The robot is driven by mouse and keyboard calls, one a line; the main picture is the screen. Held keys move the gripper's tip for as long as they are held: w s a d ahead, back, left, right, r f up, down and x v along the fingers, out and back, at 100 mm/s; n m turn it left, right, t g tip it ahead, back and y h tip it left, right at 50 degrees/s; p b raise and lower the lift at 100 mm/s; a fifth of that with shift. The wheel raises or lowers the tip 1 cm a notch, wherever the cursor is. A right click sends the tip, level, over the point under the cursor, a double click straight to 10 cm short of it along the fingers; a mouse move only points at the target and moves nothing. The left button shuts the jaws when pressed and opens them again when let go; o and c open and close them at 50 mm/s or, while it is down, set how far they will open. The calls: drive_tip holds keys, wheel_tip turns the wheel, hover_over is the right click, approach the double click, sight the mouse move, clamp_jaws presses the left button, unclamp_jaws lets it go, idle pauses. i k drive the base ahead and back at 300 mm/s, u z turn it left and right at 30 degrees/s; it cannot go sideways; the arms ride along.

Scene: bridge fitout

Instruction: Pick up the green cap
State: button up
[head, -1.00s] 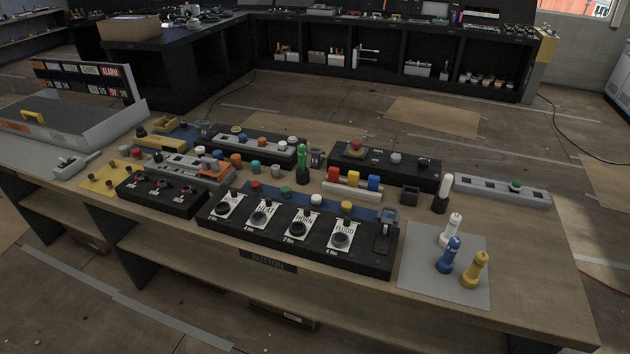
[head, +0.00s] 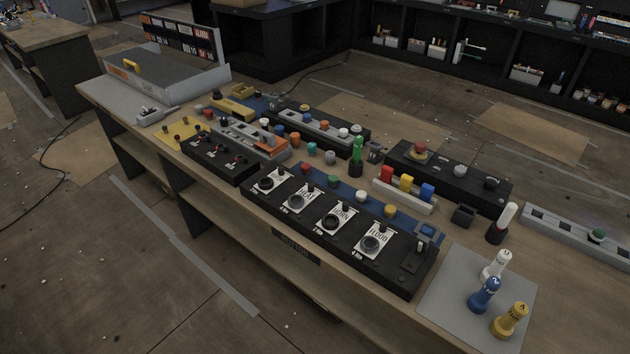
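A small round green cap (head: 333,181) sits on a blue strip behind the black four-button panel (head: 300,222), in a row between a red cap (head: 306,168) and a white cap (head: 361,196). A yellow cap (head: 390,210) ends that row. Another green round piece (head: 598,234) sits on the grey slotted strip (head: 550,222) at the right edge. A tall green piece (head: 357,147) stands upright in a black base further back. I cannot tell from the view alone which green piece is the named cap. My gripper is not in view.
White, blue and yellow labelled bottle-like pieces (head: 485,294) stand on a grey mat (head: 440,306) at the front right. A black switch box (head: 218,157) and a grey console (head: 165,80) are to the left. The floor (head: 120,280) in front looks open.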

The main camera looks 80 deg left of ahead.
sight(333, 180)
drive_tip(key=u, duration=0.65)
drive_tip(key=k, duration=0.15)
drive_tip(key=u, duration=2.5)
drive_tip(key=i, duration=1.7)
drive_tip(key=u, duration=0.15)
